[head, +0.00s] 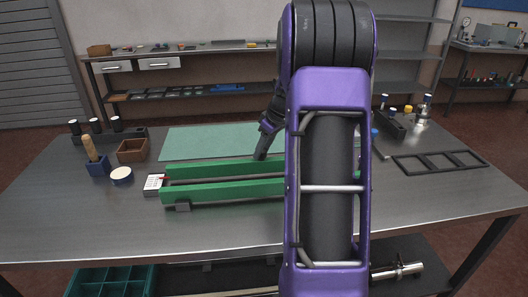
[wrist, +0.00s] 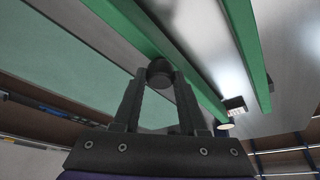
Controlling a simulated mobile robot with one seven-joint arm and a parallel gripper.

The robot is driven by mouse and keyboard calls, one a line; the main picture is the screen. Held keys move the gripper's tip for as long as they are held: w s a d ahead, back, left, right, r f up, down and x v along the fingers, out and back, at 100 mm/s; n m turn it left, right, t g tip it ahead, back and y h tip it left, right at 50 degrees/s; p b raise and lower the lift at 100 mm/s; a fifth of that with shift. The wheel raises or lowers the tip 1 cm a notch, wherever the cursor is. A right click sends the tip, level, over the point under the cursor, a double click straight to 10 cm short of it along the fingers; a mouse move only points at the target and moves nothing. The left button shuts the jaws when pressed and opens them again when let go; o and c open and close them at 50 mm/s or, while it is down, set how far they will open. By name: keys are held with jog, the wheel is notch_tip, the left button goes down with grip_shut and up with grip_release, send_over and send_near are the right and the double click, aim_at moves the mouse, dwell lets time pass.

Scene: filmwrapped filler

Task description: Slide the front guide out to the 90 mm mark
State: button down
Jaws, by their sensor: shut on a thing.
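Two long green guide rails lie side by side across the table: the farther rail (head: 215,169) and the nearer rail (head: 225,189). A white scale plate (head: 155,183) with dark marks and a red pointer sits at their left end; its reading is too small to tell. It also shows in the wrist view (wrist: 235,104). My gripper (head: 259,157) reaches down at the farther rail. In the wrist view its fingers are shut on a round dark knob (wrist: 159,69) beside a green rail (wrist: 130,28). My arm hides the rails' right part.
A green mat (head: 205,141) lies behind the rails. At left are a blue holder with a wooden-handled tool (head: 97,166), a round tin (head: 121,175) and a brown box (head: 132,150). A black frame (head: 440,162) lies at right. The front tabletop is clear.

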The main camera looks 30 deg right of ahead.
jog(key=shift+w+d+r, duration=0.15)
jog(key=shift+w+d, duration=0.25)
jog(key=shift+w, duration=0.4)
jog(key=shift+c, duration=2.2)
grip_release()
jog(key=shift+w, duration=0.1)
jog(key=p+v, duration=0.1)
jog(key=v, duration=1.6)
jog(key=shift+s, duration=0.2)
jog(key=shift+w+r, duration=0.1)
